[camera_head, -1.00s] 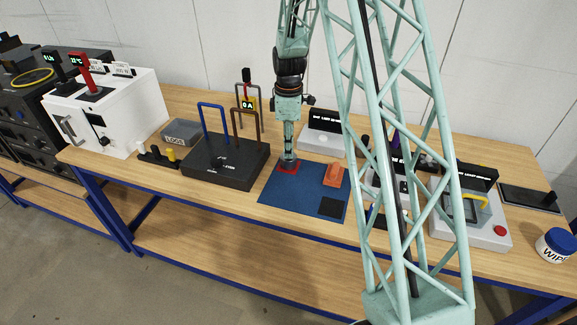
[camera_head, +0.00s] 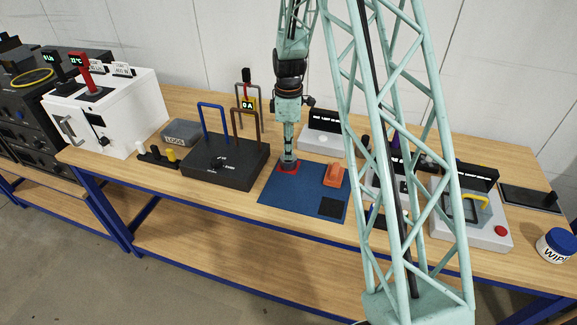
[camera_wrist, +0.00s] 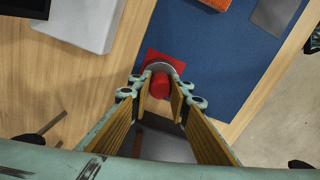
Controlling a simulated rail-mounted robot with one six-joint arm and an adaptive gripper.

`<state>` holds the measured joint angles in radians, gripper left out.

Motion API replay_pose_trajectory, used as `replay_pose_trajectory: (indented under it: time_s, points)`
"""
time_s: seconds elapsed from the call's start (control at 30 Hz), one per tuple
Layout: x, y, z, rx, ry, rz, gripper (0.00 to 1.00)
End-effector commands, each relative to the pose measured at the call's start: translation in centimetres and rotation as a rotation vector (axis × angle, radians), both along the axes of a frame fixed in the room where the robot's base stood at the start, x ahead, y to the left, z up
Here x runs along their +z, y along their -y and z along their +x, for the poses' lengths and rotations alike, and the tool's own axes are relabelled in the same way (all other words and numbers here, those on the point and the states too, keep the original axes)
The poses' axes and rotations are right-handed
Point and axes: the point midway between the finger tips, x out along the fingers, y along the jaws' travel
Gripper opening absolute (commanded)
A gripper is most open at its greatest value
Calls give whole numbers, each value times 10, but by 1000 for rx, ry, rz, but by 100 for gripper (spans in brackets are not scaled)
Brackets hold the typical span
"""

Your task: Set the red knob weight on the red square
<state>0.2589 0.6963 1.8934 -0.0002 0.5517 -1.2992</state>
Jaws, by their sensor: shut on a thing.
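The weight has a red knob (camera_wrist: 161,86) and a round grey base (camera_wrist: 158,67). My gripper (camera_wrist: 160,92) is shut on the knob, with one finger on each side of it. In the head view my gripper (camera_head: 289,156) points straight down over the red square (camera_head: 284,171) on the blue mat (camera_head: 284,193). The base is over the red square or resting on it; I cannot tell whether they touch. The base hides part of the square; a red corner (camera_wrist: 151,54) shows beyond it in the wrist view.
An orange block (camera_head: 334,175) and a black square (camera_head: 330,207) are on the same mat. A black box (camera_head: 225,168) with tall blue and brown handles stands close to the left. A light grey device (camera_head: 320,140) stands behind. The mat's front middle is clear.

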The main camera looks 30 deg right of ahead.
Motion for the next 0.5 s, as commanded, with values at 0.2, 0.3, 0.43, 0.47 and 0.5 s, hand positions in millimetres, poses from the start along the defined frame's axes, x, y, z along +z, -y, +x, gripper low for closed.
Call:
replay_pose_trajectory:
  time_s: [0.2, 0.3, 0.43, 0.47, 0.5]
  points:
    - [0, 0, 0, 0, 1, -1, 31]
    - [0, 0, 0, 0, 1, -1, 33]
    - [0, 0, 0, 0, 0, 0, 33]
    - [-1, 0, 0, 0, -1, 1, 33]
    - [-1, 0, 0, 0, -1, 1, 33]
